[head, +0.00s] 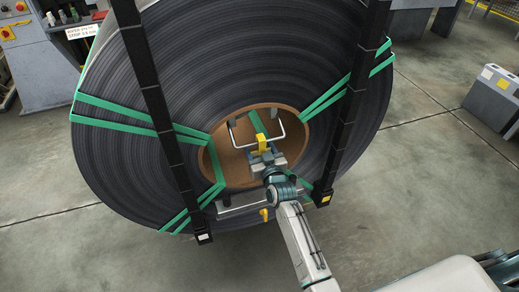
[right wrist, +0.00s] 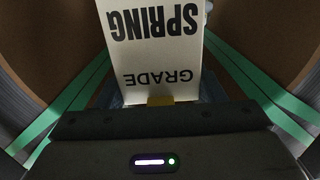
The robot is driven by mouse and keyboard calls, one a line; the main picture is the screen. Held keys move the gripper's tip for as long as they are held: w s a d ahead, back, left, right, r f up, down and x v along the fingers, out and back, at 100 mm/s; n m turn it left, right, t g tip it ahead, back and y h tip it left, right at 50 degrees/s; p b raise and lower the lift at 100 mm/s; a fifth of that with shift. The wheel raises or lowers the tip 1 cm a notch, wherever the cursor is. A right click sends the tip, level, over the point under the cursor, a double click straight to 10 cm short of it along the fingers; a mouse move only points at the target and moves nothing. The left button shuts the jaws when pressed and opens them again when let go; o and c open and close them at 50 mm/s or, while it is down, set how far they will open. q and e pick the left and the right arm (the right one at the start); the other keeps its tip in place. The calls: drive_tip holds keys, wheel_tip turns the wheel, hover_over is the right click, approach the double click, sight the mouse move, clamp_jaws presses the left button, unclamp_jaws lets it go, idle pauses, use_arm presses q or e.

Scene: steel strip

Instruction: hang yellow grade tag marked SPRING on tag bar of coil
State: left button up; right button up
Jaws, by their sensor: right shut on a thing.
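The coil (head: 230,60) of dark steel strip stands upright, with a round brown-lined opening. The tag bar (head: 284,130), a thin pale bent rod, sits across the opening. My right gripper (head: 262,157) is in front of the opening, shut on the yellow tag (head: 261,142), which stands up from the jaws close to the bar. In the right wrist view the tag (right wrist: 153,50) has a pale face with SPRING and GRADE upside down, and a yellow part at the jaws. I cannot tell whether the tag touches the bar. My left gripper is not in view.
Two black segmented uprights (head: 150,80) (head: 365,75) run in front of the coil on either side of the opening. Green straps (head: 125,115) cross its face. A grey cabinet (head: 495,95) stands at the right. Floor is clear at the lower left.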

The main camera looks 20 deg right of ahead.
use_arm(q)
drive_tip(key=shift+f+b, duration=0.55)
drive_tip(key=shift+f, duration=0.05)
use_arm(e)
drive_tip(key=shift+f, duration=0.65)
drive_tip(key=o, duration=1.1)
drive_tip(key=shift+r, duration=0.1)
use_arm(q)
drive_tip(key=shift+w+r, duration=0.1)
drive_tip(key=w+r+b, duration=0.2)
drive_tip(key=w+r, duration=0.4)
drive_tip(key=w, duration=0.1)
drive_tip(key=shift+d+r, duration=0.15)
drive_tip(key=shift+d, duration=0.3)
use_arm(e)
drive_tip(key=shift+s+d+r, duration=0.1)
drive_tip(key=shift+s, duration=2.65)
drive_tip(key=shift+s+d+r, duration=0.1)
drive_tip(key=shift+s, duration=2.6)
